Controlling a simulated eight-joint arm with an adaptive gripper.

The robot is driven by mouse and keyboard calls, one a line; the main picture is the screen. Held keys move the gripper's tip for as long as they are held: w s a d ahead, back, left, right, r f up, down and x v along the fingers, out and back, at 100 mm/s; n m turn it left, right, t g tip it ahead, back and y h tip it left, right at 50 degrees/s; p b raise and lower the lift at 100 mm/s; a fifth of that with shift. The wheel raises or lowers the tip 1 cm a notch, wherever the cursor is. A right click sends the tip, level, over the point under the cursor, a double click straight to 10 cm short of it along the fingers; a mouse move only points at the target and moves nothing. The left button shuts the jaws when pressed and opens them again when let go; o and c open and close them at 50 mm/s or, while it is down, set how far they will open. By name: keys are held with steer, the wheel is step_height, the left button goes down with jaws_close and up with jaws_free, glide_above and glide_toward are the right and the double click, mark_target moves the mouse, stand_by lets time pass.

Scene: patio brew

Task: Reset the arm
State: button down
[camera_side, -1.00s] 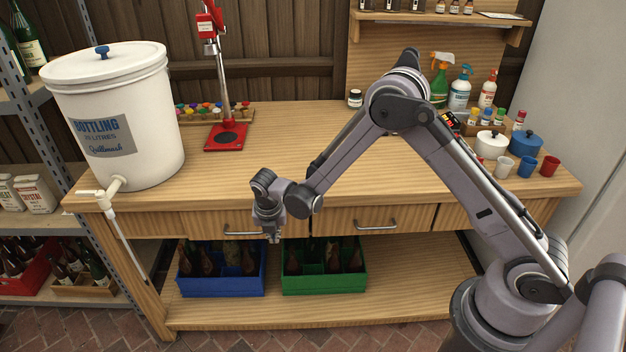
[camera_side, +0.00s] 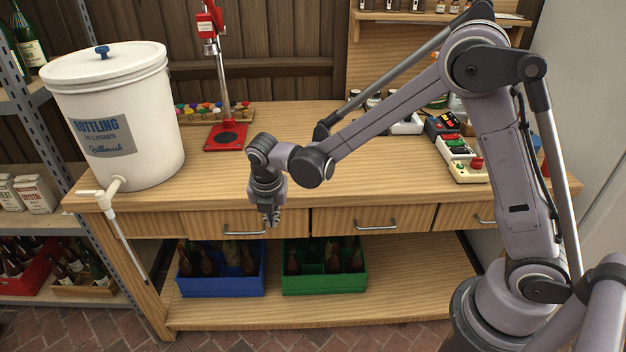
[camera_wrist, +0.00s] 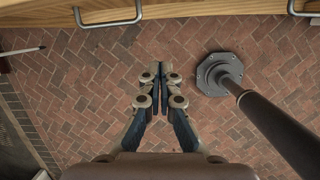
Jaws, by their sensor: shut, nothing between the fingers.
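My gripper (camera_side: 270,218) hangs fingers-down in front of the bench's drawer fronts in the side view, with nothing in it. In the wrist view my gripper (camera_wrist: 160,78) shows its two fingers together over the brick floor. The arm reaches in from the right, its elbow raised high and its forearm sloping down to the left. The wooden bench (camera_side: 330,180) has a bare stretch of top behind the gripper.
A white bottling bucket (camera_side: 120,120) with a tap stands at the left. A red capper (camera_side: 226,136) is at the back. Below are a blue crate (camera_side: 222,286) and a green crate (camera_side: 325,284) of bottles. Drawer handles (camera_side: 376,225) jut out. Small items (camera_side: 462,160) sit at the right.

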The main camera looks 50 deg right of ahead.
steer(key=s+d+r+m+t+y, duration=0.1)
steer(key=s+d+r+m, duration=0.3)
steer(key=s+m, duration=0.5)
steer(key=s+d+r+m+t, duration=0.4)
steer(key=s+r+m, duration=0.5)
steer(key=m, duration=0.8)
steer(key=shift+s+d+y, duration=0.15)
steer(key=shift+s+y, duration=0.25)
steer(key=shift+r, duration=0.1)
